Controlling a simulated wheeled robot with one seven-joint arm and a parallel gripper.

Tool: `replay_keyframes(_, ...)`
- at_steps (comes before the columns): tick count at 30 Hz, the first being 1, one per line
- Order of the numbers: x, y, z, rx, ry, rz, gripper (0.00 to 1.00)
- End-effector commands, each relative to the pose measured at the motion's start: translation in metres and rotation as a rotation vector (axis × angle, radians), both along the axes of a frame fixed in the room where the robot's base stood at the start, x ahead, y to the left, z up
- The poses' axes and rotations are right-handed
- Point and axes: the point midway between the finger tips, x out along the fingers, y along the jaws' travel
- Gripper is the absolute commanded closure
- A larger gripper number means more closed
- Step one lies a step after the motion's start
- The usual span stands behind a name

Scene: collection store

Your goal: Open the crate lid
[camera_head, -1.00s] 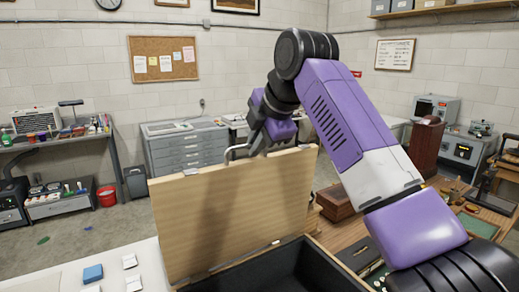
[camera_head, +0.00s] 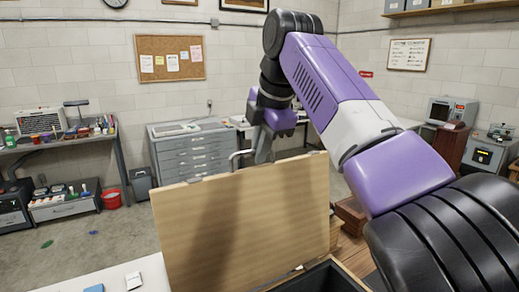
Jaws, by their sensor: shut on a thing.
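The crate lid (camera_head: 245,222) is a pale wooden panel that stands raised, nearly upright, at the lower middle of the view. The crate (camera_head: 322,278) shows below it as a dark-lined open box, cut off by the bottom edge. My gripper (camera_head: 264,157) is at the top edge of the lid, on its far side, shut on the lid's metal handle (camera_head: 238,156). The lid's upper edge hides part of the grip.
A white work surface with a blue block (camera_head: 94,288) and a white block (camera_head: 134,281) lies at the lower left. A wooden box (camera_head: 352,216) stands right of the lid. A grey drawer cabinet (camera_head: 192,153) and a red bucket (camera_head: 111,198) are farther back.

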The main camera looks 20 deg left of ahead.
Motion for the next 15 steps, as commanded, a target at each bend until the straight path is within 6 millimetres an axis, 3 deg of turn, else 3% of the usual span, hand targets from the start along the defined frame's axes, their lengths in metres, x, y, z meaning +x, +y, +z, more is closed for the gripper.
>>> replay_keyframes(2, -0.0016, -0.0001, -0.0076, -0.008, 0.012, 0.003, 1.0)
replay_keyframes(3, -0.0016, -0.0001, -0.0076, -0.008, 0.012, 0.003, 0.83)
replay_keyframes(6, -0.0015, -0.0002, -0.0076, -0.008, 0.013, 0.002, 0.69)
replay_keyframes(15, -0.0019, -0.0013, -0.0064, -0.008, 0.014, 0.0, 0.69)
